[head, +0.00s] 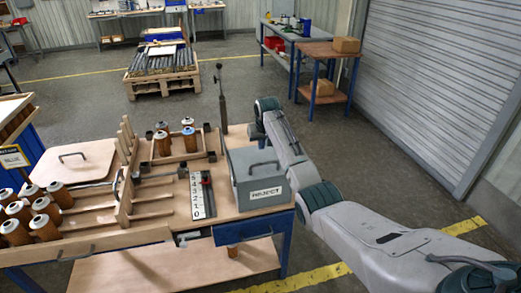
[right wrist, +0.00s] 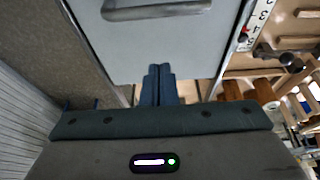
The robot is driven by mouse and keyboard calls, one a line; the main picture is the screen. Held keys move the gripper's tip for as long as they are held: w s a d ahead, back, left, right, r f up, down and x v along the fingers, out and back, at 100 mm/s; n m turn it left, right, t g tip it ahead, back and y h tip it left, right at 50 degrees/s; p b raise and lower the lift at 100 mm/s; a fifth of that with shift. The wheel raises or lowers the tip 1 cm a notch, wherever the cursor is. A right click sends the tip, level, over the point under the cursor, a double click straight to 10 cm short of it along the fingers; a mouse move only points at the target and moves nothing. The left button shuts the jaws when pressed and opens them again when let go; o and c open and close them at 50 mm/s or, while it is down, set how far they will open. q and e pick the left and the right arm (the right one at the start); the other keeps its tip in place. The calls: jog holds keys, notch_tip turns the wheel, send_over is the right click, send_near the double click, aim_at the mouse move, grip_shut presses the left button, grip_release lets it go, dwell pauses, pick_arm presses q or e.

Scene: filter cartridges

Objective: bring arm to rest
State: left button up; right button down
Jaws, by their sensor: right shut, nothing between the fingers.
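My right arm comes in from the lower right and bends up beside the bench's right end. My right gripper (head: 257,132) is at the back right corner of the bench, behind the grey REJECT box (head: 258,178), partly hidden there. In the right wrist view its two dark fingers (right wrist: 158,82) are together with nothing between them, and the grey box (right wrist: 150,45) with its handle lies beyond their tips. My left gripper is in neither view.
The bench (head: 230,208) holds copper-coloured cartridges (head: 45,228) at the left, a wooden tray (head: 178,157) with several more, a wooden rack, and a numbered gauge (head: 197,193). A thin dark post (head: 222,100) stands at the back edge. Floor right of the bench is open.

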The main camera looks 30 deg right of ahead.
jog(key=shift+s+d+b+v, duration=0.25)
jog(key=shift+b+v, duration=0.65)
jog(key=shift+v, duration=2.45)
jog(key=s+a+f+n, duration=0.1)
jog(key=s+a+f, duration=0.4)
jog(key=s+f, duration=0.65)
jog(key=s+a+f+n, duration=0.2)
jog(key=s+a+f, duration=0.3)
jog(key=s+f, duration=0.65)
jog(key=s+a+r, duration=0.2)
jog(key=s+a, duration=0.1)
jog(key=s, duration=1.1)
jog(key=s+a+r, duration=0.1)
jog(key=s+a, duration=0.1)
jog(key=s, duration=1.3)
notch_tip(320, 180, down, 31)
jog(key=d+g+b, duration=0.1)
jog(key=d+b, duration=0.1)
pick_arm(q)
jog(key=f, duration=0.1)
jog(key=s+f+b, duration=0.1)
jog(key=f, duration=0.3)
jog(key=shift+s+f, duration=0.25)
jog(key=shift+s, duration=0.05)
pick_arm(e)
jog(key=s+d+f+g, duration=0.1)
jog(key=s+f, duration=1.7)
jog(key=f, duration=0.3)
jog(key=shift+s+d+g, duration=0.3)
jog(key=shift+d, duration=0.05)
